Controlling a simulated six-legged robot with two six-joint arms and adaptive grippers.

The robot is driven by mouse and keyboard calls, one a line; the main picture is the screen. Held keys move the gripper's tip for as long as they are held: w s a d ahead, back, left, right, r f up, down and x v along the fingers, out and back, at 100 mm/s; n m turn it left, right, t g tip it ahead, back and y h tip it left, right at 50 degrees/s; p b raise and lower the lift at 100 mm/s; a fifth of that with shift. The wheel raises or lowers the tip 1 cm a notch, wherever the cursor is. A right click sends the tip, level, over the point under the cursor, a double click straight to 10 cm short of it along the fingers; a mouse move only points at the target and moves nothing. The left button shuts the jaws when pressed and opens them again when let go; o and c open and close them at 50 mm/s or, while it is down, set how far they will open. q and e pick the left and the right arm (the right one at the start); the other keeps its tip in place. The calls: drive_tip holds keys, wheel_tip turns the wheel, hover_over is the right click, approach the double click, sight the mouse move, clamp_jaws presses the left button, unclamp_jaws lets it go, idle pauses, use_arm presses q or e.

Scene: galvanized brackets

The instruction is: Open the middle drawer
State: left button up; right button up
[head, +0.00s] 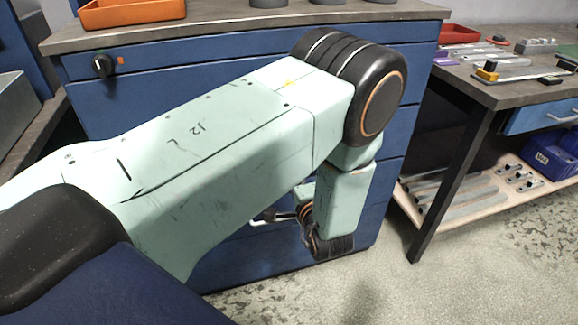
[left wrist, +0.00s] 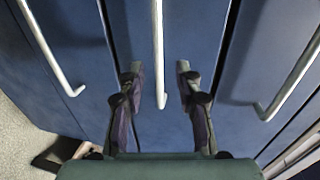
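The blue drawer cabinet (head: 150,95) stands in front of me in the head view, largely hidden behind my left arm. In the left wrist view several blue drawer fronts run side by side, each with a pale bar handle. The middle handle (left wrist: 158,40) runs between the two fingers of my left gripper (left wrist: 158,80). The fingers are apart on either side of the bar, with a gap on each side. The drawer fronts look closed. In the head view a bit of handle (head: 266,218) shows beside my wrist; the fingertips are hidden there. My right gripper is in neither view.
Neighbouring handles (left wrist: 50,50) and (left wrist: 290,80) lie left and right of the fingers. A black knob (head: 103,66) sits on the top drawer. An orange tray (head: 130,14) stands on the cabinet top. A workbench (head: 485,95) stands at right. Concrete floor (head: 330,295) is clear in front.

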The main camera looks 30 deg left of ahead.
use_arm(q)
drive_tip(key=b+x, duration=0.2)
drive_tip(key=x, duration=0.5)
drive_tip(key=shift+w+a+f, duration=0.2)
drive_tip(key=shift+a, duration=0.05)
clamp_jaws()
idle(0.8)
